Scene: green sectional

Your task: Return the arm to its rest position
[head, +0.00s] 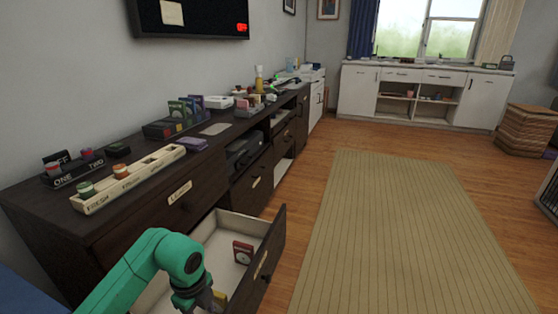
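My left arm, green, comes in from the bottom left and reaches over an open drawer (277,244) of the dark wooden cabinet. My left gripper (219,299) is at the bottom edge of the view, low in or over the drawer; its fingers are small, dark and partly cut off, so I cannot tell whether they are open or shut. A yellowish thing shows close beside it in the drawer. A small red box (243,252) stands in the drawer to the right of the gripper. My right gripper is not in view.
The long dark cabinet (205,190) runs along the left wall. On its top stand a white compartment tray (150,168), a dark tray labelled ONE and TWO (70,174), and several small items. A beige rug (400,220) covers the clear floor on the right. White cabinets (358,92) stand at the back.

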